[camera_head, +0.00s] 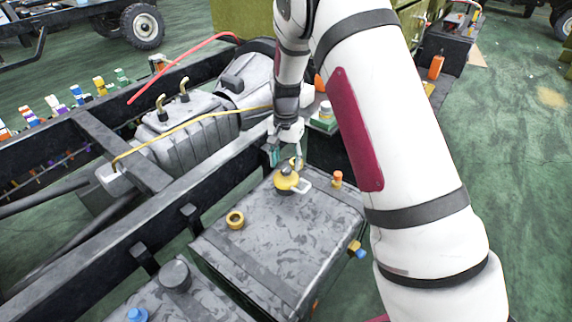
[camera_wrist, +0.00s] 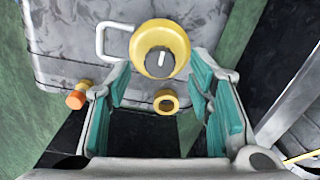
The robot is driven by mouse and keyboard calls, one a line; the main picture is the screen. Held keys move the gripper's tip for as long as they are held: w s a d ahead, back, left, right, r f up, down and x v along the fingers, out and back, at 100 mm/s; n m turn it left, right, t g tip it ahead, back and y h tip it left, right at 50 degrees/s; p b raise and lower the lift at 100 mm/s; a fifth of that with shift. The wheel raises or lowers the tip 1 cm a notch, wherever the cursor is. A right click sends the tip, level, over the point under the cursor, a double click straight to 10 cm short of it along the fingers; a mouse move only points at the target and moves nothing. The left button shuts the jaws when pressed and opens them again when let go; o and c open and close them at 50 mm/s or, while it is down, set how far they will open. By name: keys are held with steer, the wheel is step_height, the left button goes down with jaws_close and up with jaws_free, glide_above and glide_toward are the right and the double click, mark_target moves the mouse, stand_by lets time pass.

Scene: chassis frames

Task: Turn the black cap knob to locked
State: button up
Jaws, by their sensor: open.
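The black cap knob (camera_wrist: 160,64) sits on a yellow cap (camera_wrist: 150,38) on top of the grey tank. A white pointer line on the knob runs nearly up and down in the wrist view. In the head view the knob (camera_head: 286,171) and yellow cap (camera_head: 284,186) are just below my gripper (camera_head: 284,157), partly overlapped by its fingers. In the wrist view my gripper (camera_wrist: 162,66) is open, its teal pads on either side of the knob and apart from it. I cannot tell the finger height above the knob. No locked mark is readable.
A white handle (camera_wrist: 101,42) sticks out beside the cap. The grey tank (camera_head: 270,240) also bears a yellow ring (camera_head: 235,220) and an orange-topped fitting (camera_head: 337,179). A second tank at the lower left has a dark round cap (camera_head: 175,275). A black chassis rail (camera_head: 150,222) runs alongside.

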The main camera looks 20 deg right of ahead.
mark_target(286, 169)
step_height(286, 169, up, 10)
stand_by(0.3)
steer(key=shift+f, duration=0.15)
steer(key=s+r+n+y, duration=0.1)
steer(key=s+r+n, duration=0.1)
steer(key=s+r, duration=0.7)
steer(key=s+r+n, duration=0.2)
steer(key=s+r, duration=0.4)
steer(key=s, duration=0.5)
steer(key=s+n+t+h, duration=0.15)
steer(key=s+n, duration=0.25)
steer(key=s, duration=1.8)
step_height(286, 169, up, 14)
steer(key=t+p, duration=0.2)
steer(key=p, duration=1.1)
steer(key=shift+d+r+t+p, duration=0.25)
steer(key=shift+d+t+p, duration=0.05)
steer(key=shift+t+p, duration=0.05)
steer(key=shift+w+y, duration=0.15)
steer(key=shift+y, duration=0.1)
